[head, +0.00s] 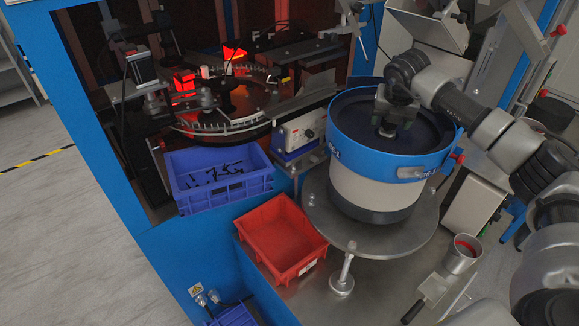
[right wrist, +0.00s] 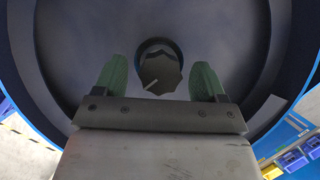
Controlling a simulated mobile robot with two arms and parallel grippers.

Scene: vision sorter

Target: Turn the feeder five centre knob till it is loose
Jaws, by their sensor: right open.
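The feeder bowl (head: 345,140) is a round vessel with a blue rim and dark inside, on a pale drum. Its centre knob (right wrist: 160,69) is dark, with a lobed edge and a pale line, and shows in the right wrist view. My right gripper (right wrist: 160,80) is open, with one green finger on each side of the knob and gaps between. In the head view my right gripper (head: 388,125) points down into the bowl and mostly hides the knob. My left gripper is not in view.
A red bin (head: 283,222) and a blue bin (head: 180,178) with dark parts stand left of the bowl. A control box (head: 298,132) is close to its left side. A metal cup (head: 462,255) stands at the right.

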